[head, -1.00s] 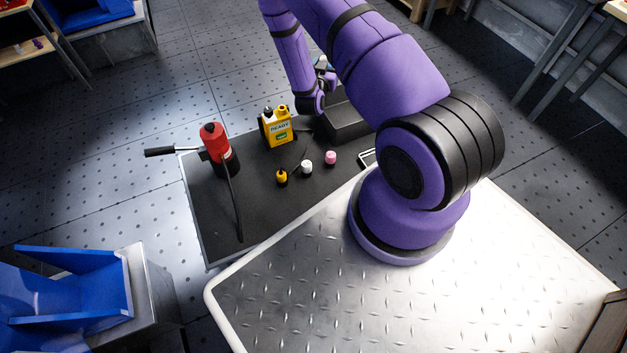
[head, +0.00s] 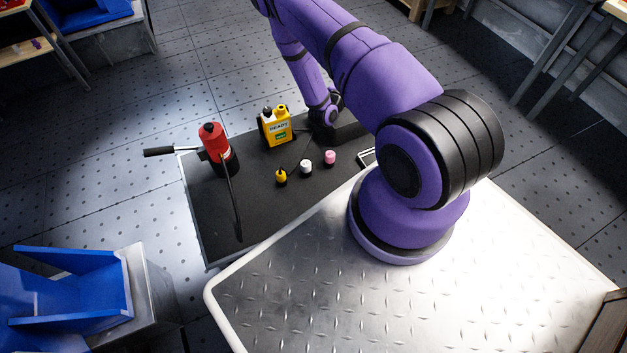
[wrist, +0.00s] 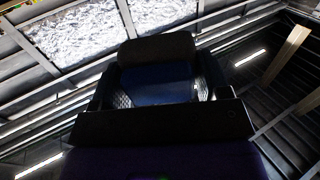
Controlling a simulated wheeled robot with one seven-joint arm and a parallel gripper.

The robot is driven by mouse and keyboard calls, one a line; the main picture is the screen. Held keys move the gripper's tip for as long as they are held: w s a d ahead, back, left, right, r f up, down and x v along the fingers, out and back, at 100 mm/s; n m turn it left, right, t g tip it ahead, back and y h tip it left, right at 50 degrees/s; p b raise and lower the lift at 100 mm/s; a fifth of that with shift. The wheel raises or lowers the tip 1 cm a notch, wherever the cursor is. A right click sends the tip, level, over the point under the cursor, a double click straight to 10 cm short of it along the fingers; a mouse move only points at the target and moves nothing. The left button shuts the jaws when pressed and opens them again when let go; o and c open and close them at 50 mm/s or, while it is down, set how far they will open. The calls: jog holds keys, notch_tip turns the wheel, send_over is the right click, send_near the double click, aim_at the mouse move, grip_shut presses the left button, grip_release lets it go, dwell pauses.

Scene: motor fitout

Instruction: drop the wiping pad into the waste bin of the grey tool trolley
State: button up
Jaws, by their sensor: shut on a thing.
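In the wrist view, my gripper (wrist: 159,75) is shut on a blue pad (wrist: 160,92), which shows between the two textured fingers; a dark block caps the far end. In the head view, the gripper's fingers and the pad are hidden behind my arm. My purple wrist there is over the trolley's back right corner, at a black open-looking box, which looks like the waste bin (head: 345,133). Its inside is mostly hidden by my arm. The grey tool trolley (head: 215,218) has a dark top with a pale edge.
On the trolley stand a red bottle jack (head: 213,142) with a long handle, a yellow can (head: 276,128), and small yellow, white and pink caps (head: 330,157). Blue bins (head: 75,290) stand at the lower left.

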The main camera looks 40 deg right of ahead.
jog(key=shift+f, duration=0.35)
jog(key=o, duration=0.9)
notch_tip(320, 180, up, 6)
jog(key=shift+r, duration=0.2)
jog(key=w+a+r+n+t+y, duration=0.3)
jog(key=w+a+n+t+y, duration=0.1)
jog(key=a, duration=0.4)
jog(key=w+a+r+n+t+y, duration=0.3)
jog(key=w+a+n+t+y, duration=0.1)
jog(key=a, duration=0.4)
jog(key=w+a+r+n+t+y, duration=0.3)
jog(key=w+a+t+y, duration=0.1)
jog(key=a, duration=0.5)
jog(key=shift+w+r+n+t, duration=0.2)
jog(key=shift+n+t, duration=0.2)
jog(key=shift+t, duration=0.2)
jog(key=shift+a, duration=0.1)
